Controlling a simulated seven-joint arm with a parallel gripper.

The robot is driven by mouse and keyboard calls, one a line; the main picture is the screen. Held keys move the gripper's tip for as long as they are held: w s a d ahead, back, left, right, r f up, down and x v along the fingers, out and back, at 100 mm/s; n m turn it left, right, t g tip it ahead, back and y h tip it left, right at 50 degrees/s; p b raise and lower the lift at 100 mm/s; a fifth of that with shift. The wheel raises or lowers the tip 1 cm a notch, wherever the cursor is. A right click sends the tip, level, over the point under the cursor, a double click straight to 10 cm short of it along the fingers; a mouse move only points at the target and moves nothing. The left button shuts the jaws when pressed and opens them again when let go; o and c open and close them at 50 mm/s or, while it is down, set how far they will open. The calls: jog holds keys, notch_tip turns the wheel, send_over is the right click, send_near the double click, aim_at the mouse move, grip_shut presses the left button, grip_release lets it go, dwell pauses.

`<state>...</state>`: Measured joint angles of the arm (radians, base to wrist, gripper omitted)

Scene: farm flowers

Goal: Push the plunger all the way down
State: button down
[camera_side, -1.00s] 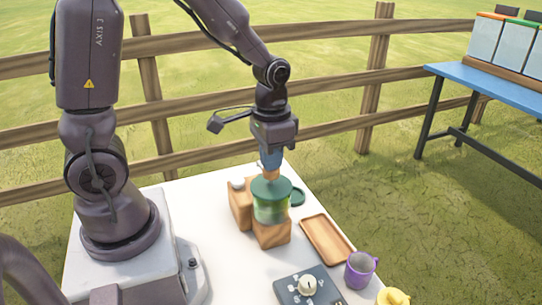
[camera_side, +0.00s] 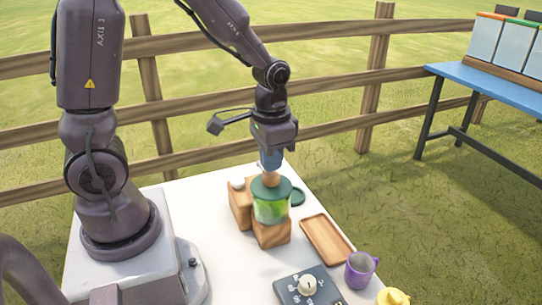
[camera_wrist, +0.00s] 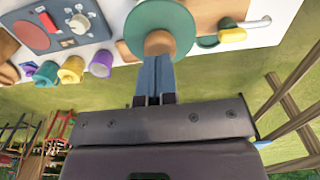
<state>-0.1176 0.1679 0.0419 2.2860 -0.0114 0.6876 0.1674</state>
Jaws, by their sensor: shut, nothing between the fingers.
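A green-lidded clear jar (camera_side: 271,205) with green contents stands on a wooden block (camera_side: 271,234) on the white table. The plunger's tan knob (camera_side: 271,179) sits just above the lid, and only a short part shows. My gripper (camera_side: 270,166) is shut and empty, pointing down, with its blue fingertips at the top of the knob. In the wrist view the fingertips (camera_wrist: 155,60) meet the tan knob (camera_wrist: 158,42), which is centred on the round green lid (camera_wrist: 140,18). Whether they press or only touch is hard to tell.
A wooden tray (camera_side: 326,240), a purple mug (camera_side: 360,270), a yellow cup (camera_side: 393,297) and a dark panel with a knob (camera_side: 307,288) are in front and to the right. A taller wooden block (camera_side: 240,205) stands close beside the jar.

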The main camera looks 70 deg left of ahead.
jog(key=shift+r, duration=2.5)
jog(key=shift+r, duration=0.1)
notch_tip(320, 180, up, 6)
jog(key=shift+f, duration=0.1)
